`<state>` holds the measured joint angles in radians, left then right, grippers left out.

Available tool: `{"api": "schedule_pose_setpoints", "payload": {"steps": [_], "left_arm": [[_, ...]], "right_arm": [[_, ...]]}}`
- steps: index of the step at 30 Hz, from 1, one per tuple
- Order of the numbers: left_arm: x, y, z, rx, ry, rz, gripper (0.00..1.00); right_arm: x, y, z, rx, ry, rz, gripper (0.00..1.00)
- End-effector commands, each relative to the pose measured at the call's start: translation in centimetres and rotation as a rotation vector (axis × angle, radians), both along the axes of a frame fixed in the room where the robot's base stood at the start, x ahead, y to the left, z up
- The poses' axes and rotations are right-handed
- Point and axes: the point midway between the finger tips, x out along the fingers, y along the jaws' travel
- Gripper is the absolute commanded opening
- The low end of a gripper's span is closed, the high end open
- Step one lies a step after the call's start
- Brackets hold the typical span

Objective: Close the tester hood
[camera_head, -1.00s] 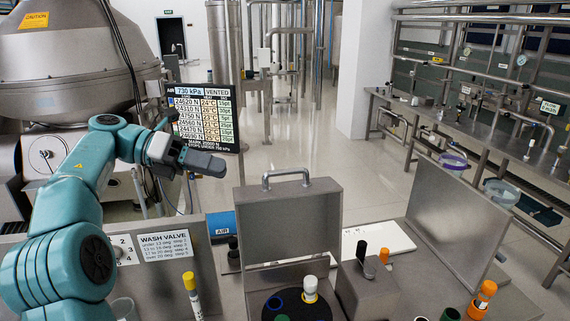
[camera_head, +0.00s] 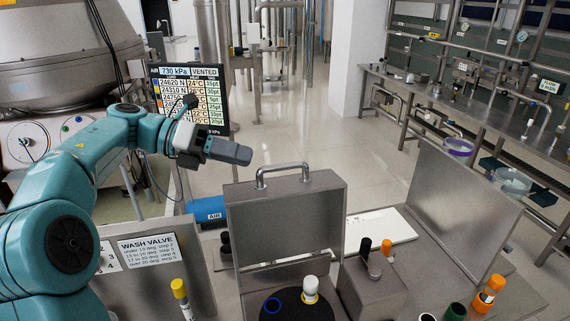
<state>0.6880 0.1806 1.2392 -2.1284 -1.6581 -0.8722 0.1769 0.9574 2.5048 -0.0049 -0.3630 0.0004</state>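The tester hood (camera_head: 285,222) is a grey metal lid with a bar handle (camera_head: 282,172) along its top edge. It stands upright, open, behind a dark round carousel (camera_head: 295,308) that holds a white-capped tube (camera_head: 310,288). My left gripper (camera_head: 240,153) is in the air to the upper left of the handle, apart from it. Its fingers look close together, but from this angle I cannot tell whether they are open or shut. My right gripper is not in view.
A second upright metal panel (camera_head: 455,215) stands at the right. A small metal block (camera_head: 372,285) with capped tubes is between them. A yellow-capped tube (camera_head: 182,295) stands at the left near the wash valve sign (camera_head: 150,250). A display screen (camera_head: 190,95) stands behind my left arm.

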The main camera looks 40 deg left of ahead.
Motion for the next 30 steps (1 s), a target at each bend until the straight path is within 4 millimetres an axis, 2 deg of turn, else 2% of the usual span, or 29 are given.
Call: {"api": "schedule_pose_setpoints", "payload": {"steps": [1, 6, 12, 17, 25, 27, 30], "left_arm": [[0.6, -1.2, -0.2, -0.002, 0.001, -0.006, 0.25], [2.7, -4.3, -1.2, -0.002, 0.002, -0.006, 0.25], [4.6, -6.6, -2.2, -0.002, 0.001, -0.003, 0.25], [5.2, -7.3, -2.6, -0.001, 0.002, -0.001, 0.25], [5.3, -7.3, -2.7, -0.001, 0.002, 0.001, 0.25], [5.3, -7.3, -2.7, -0.001, 0.002, 0.001, 0.02], [5.3, -7.3, -2.7, -0.001, 0.002, 0.001, 0.0]], "right_arm": [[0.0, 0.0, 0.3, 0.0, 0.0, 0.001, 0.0], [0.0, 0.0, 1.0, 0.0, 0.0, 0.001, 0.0], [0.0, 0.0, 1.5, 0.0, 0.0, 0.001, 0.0], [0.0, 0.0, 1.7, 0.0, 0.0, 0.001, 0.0], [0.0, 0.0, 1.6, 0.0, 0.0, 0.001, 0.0], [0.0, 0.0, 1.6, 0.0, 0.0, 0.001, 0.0], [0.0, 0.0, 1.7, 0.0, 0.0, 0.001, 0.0]]}}
